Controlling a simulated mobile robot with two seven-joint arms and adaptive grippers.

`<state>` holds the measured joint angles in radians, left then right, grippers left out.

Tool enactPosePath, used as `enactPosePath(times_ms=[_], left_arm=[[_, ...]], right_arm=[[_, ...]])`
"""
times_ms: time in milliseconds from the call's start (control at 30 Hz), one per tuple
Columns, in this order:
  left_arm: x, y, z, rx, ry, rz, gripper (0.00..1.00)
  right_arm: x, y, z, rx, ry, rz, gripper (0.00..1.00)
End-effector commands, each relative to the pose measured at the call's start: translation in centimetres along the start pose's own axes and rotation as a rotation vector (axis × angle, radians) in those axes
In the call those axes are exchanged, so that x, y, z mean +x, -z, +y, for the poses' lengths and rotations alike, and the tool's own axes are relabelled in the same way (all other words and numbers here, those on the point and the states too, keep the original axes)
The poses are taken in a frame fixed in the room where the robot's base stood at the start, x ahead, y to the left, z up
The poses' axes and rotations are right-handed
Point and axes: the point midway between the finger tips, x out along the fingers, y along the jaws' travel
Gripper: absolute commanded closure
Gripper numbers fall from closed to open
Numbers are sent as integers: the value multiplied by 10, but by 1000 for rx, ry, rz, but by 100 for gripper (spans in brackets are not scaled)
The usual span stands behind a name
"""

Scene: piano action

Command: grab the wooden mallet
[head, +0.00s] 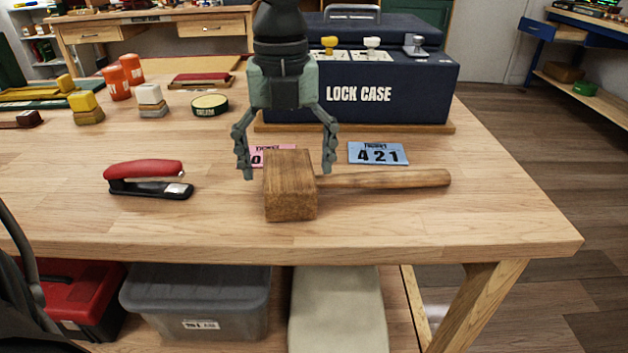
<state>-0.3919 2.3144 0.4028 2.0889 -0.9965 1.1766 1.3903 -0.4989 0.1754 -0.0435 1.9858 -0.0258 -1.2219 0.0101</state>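The wooden mallet (290,187) lies on the wooden workbench (440,222) near its front edge. Its block head is to the left and its handle (400,179) points right. My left gripper (287,173) points straight down at the mallet head. Its fingers are spread wide, one tip to the left of the head and one to the right near where the handle starts. A gap shows between each finger and the head, and nothing is held. I cannot tell how far the fingertips are above the bench. My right gripper is not in view.
A dark blue lock case (400,95) stands behind the gripper. A blue 421 ticket (378,153) and a partly hidden pink ticket (258,160) lie behind the mallet. A red stapler (147,178) lies to the left. The bench right of the handle is clear.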

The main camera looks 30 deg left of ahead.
Motion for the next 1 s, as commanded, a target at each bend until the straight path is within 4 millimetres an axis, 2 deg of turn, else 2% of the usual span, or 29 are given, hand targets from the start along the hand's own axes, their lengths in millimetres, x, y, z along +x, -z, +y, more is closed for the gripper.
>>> enactPosePath(times_ms=[67,533,800,1000], left_arm=[[0,0,0,0,0,0,24],[0,0,0,0,0,0,81],[-2,0,0,0,2,-1,81],[-9,0,0,1,2,1,81]], right_arm=[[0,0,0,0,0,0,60],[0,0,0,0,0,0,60],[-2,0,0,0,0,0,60],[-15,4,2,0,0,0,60]])
